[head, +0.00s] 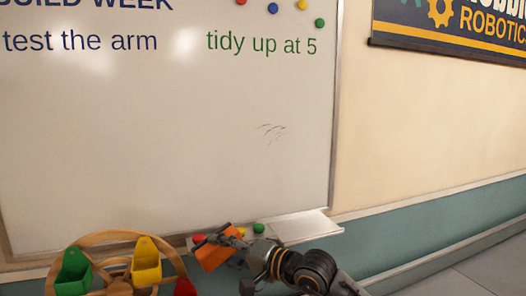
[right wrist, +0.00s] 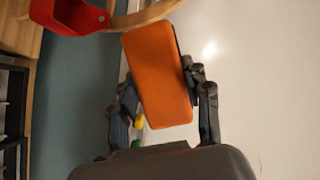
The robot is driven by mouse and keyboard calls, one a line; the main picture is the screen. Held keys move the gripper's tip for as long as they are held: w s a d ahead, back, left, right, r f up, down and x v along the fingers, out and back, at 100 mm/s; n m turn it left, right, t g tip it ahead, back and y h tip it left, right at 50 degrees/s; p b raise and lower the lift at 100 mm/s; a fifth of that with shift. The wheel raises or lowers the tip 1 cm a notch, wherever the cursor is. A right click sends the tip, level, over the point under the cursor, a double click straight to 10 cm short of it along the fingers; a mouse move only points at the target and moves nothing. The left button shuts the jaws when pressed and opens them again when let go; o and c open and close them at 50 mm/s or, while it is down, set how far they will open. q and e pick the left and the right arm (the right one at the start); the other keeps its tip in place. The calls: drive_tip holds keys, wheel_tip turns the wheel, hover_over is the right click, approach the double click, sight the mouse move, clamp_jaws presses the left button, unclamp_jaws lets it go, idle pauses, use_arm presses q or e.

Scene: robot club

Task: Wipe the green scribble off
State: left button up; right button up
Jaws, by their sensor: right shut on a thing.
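The whiteboard (head: 150,160) fills much of the head view. A few faint, thin dark strokes (head: 272,130) show on its right part, below the green writing "tidy up at 5" (head: 262,43); their colour is hard to tell. My right gripper (head: 222,247) is shut on an orange block-shaped eraser (head: 212,255), low in front of the board's bottom edge. In the right wrist view the eraser (right wrist: 158,75) sits tilted between the fingers, its broad orange face showing. My left gripper is not in view.
A tray ledge (head: 300,228) runs under the board, with a green piece (head: 259,228) and a red piece (head: 198,238) near my gripper. A wooden wheel with coloured buckets (head: 146,262) stands at lower left. The board above my gripper is unobstructed.

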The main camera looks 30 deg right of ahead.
drive_tip(key=w+d+r+m+t+h+b, duration=0.1)
drive_tip(key=w+d+r+m+h, duration=0.15)
drive_tip(key=d+r, duration=0.7)
drive_tip(key=w+d+r+m+t+h, duration=0.15)
drive_tip(key=d+r+m, duration=0.35)
drive_tip(key=r, duration=0.7)
use_arm(q)
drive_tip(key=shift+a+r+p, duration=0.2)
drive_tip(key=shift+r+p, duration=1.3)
drive_tip(key=shift+p, duration=0.65)
use_arm(e)
drive_tip(key=w+d, duration=0.2)
drive_tip(key=w, duration=0.3)
drive_tip(key=shift+w+n, duration=0.35)
drive_tip(key=shift+w, duration=0.05)
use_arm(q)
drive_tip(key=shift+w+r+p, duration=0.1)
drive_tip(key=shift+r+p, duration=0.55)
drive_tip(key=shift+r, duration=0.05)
use_arm(e)
drive_tip(key=shift+w+d, duration=0.25)
drive_tip(key=shift+w, duration=0.5)
